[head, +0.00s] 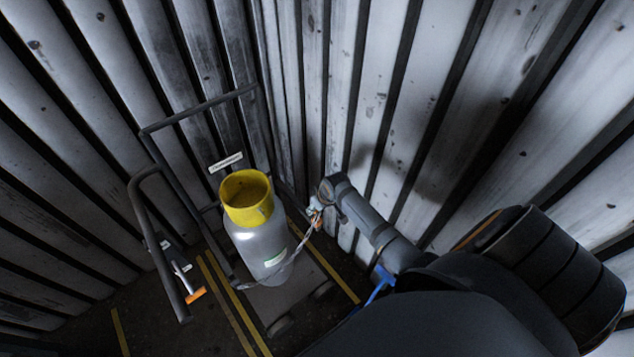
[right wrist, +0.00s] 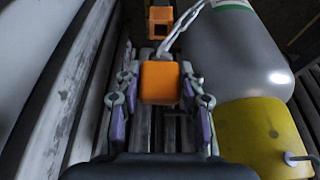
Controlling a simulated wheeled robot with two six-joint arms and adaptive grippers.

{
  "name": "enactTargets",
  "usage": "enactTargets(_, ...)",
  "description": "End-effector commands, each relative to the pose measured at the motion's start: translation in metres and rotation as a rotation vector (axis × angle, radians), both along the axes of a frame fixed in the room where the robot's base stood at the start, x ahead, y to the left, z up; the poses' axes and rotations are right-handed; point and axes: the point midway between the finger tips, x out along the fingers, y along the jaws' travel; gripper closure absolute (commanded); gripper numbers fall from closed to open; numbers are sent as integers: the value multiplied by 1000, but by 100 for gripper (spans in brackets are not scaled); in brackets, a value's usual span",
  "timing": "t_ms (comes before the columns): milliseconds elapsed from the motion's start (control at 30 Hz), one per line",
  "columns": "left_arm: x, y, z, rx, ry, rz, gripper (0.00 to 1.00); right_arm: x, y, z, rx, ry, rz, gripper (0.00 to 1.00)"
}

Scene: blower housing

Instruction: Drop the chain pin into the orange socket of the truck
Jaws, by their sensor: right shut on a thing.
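The chain pin (right wrist: 160,83) shows in the right wrist view as an orange block between the fingers of my right gripper (right wrist: 158,100), which is shut on it. The pin's lower part is hidden. The pale chain (right wrist: 183,28) runs from near the pin past the cylinder. The orange socket (right wrist: 160,20), with a dark opening, is beyond the pin at the top of that view, apart from it. In the head view my right gripper (head: 316,207) is just right of the cylinder, beside the truck (head: 146,192). The chain (head: 292,258) hangs around the cylinder's front. My left gripper is not in view.
A grey cylinder (head: 262,254) with a yellow collar (head: 246,198) stands on the truck, close to my right gripper. Corrugated walls (head: 330,90) close in behind and on the right. A small orange-ended item (head: 196,295) is by the truck's left side.

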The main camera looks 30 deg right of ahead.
Motion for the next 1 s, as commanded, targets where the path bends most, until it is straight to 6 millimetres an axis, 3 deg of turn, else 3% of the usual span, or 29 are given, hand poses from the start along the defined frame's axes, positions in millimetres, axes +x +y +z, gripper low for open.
enactTargets(500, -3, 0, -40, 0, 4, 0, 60, 0, 0, -36, 0, -1, 1, 94)
enactTargets(1000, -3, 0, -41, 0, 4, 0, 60, 0, 0, -45, 0, -1, 0, 94)
